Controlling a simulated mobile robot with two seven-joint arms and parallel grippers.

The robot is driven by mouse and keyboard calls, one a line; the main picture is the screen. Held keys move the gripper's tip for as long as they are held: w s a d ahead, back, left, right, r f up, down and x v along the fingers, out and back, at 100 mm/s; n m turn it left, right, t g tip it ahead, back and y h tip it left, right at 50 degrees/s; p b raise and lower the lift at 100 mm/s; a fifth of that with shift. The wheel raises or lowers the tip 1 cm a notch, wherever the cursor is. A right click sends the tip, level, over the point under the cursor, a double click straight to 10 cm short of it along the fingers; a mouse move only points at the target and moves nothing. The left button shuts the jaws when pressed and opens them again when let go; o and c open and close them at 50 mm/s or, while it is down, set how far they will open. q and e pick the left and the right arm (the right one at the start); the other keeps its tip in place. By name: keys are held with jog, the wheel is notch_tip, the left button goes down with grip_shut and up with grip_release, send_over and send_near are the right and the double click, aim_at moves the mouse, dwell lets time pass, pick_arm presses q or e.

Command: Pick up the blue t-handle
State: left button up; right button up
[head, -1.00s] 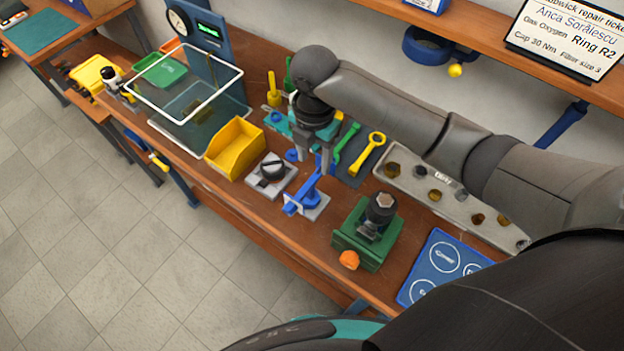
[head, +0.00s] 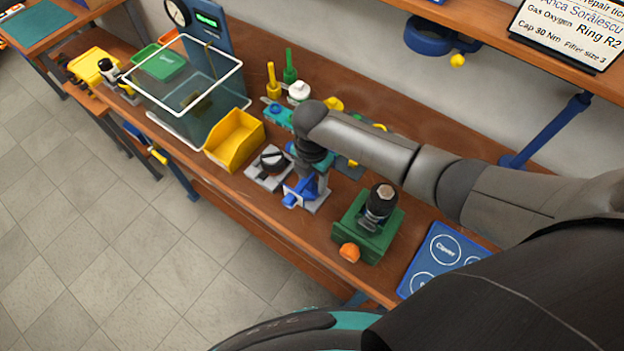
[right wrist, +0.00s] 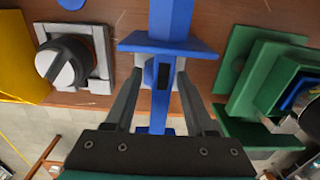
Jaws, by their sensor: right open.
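A blue T-shaped piece, which looks like the blue t-handle (head: 291,199), is on a small light-grey plate near the front edge of the bench. In the right wrist view its wide blue crossbar (right wrist: 165,47) lies across the picture just beyond the fingertips. My right gripper (right wrist: 158,88) is open, with a finger on each side of the blue part below the crossbar. Contact cannot be told. In the head view my right gripper (head: 312,172) is over the grey plate, and the arm hides part of the blue piece. My left gripper is not in view.
A black knob on a grey plate (head: 268,168) stands close on the left, beside a yellow bin (head: 235,139). A green fixture (head: 366,232) with an orange knob stands close on the right. A blue mat (head: 440,258) lies farther right. The clear tank (head: 190,85) is back left.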

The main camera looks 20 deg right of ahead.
jog(key=shift+f, duration=0.15)
grip_shut()
dwell(0.4)
dwell(1.0)
